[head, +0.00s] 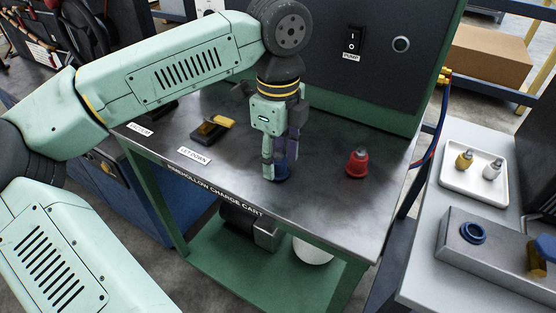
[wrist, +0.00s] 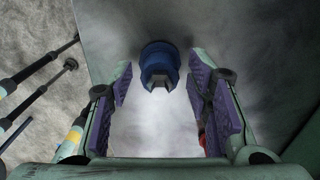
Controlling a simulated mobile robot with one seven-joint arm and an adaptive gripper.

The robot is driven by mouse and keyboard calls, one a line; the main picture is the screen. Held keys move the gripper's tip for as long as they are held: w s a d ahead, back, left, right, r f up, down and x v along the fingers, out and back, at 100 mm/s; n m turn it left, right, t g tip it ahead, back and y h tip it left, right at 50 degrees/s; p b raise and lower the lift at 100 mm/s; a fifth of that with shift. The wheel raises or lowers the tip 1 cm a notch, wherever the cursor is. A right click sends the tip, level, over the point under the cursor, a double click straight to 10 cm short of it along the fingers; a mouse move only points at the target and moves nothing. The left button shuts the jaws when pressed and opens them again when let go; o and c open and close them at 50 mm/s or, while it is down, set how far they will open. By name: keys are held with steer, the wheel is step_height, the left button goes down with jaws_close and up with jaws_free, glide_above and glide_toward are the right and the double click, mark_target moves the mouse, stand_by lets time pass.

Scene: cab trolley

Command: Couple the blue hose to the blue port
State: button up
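A blue hose coupling (head: 282,174) stands on the dark metal top of the charge cart, partly hidden behind my fingers. My gripper (head: 278,166) points down over it. In the wrist view the blue coupling (wrist: 160,63) lies between and a little beyond the purple-padded fingertips. The gripper (wrist: 160,78) is open, with a visible gap on both sides of the coupling. The blue port (head: 473,232), a blue ring, sits on a grey metal block on the bench at right. No hose can be made out at the coupling.
A red coupling (head: 357,163) stands on the cart top to the right. A black and yellow item (head: 212,128) lies at left. A dark pump panel (head: 365,60) rises behind. A white tray (head: 455,188) with yellow and silver fittings sits on the bench; a gap separates cart and bench.

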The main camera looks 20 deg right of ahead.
mark_target(278, 151)
jaws_close()
stand_by(0.3)
steer(key=shift+r, duration=0.1)
steer(key=shift+r+p, duration=1.75)
steer(key=shift+r, duration=1.15)
steer(key=shift+f, duration=0.15)
